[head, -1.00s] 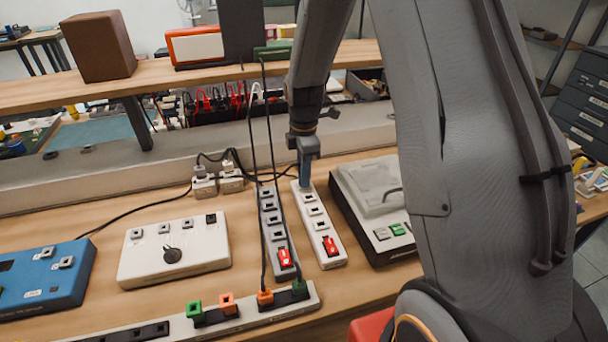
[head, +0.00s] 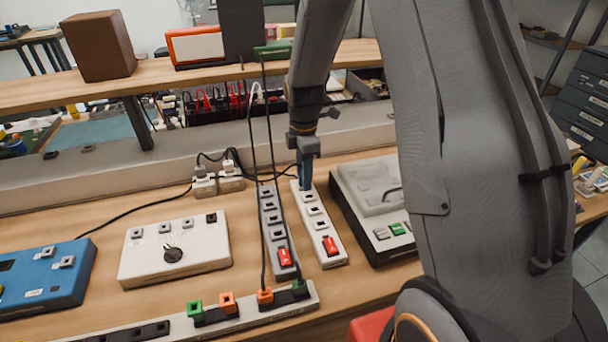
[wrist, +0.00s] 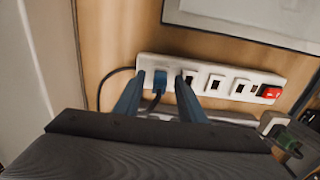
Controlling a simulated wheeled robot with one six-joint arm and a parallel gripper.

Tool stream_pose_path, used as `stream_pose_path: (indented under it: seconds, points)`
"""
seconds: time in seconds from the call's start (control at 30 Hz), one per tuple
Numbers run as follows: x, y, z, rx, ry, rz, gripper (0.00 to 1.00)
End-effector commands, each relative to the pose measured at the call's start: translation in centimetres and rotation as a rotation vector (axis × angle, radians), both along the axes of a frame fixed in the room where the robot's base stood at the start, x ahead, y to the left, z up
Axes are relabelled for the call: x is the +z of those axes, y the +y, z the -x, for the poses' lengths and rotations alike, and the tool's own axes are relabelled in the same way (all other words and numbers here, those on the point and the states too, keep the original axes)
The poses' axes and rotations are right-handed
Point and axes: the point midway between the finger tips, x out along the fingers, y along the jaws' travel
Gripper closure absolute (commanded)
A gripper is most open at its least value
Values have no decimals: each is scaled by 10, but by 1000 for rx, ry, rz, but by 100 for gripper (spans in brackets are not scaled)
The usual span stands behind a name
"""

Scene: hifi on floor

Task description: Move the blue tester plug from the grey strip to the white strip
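The blue tester plug (wrist: 160,78) sits at the left end of the white strip in the wrist view, in or on its end socket; how deep it sits I cannot tell. A dark cable hangs from it. My gripper (wrist: 158,92) has its two blue fingers on either side of the plug, with visible gaps, so it is open. In the head view my gripper (head: 306,178) points down at the far end of the white strip (head: 318,222), hiding the plug. The grey strip (head: 268,208) lies just left of the white strip.
A lidded device (head: 375,205) stands close right of the white strip. A white box with a knob (head: 195,258) and a blue box (head: 45,280) lie left. A front strip (head: 225,318) holds green and orange plugs. Cables rise over the grey strip.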

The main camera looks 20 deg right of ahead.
Motion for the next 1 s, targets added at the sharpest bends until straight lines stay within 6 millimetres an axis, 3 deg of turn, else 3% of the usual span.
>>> stream_pose_path:
  seconds: [0.17, 0.5, 1.0]
  points:
    - [15, 0, -2, 0, -4, 0, 63]
    - [65, 0, -1, 0, -3, 0, 63]
    - [94, 0, 0, 0, -1, 0, 63]
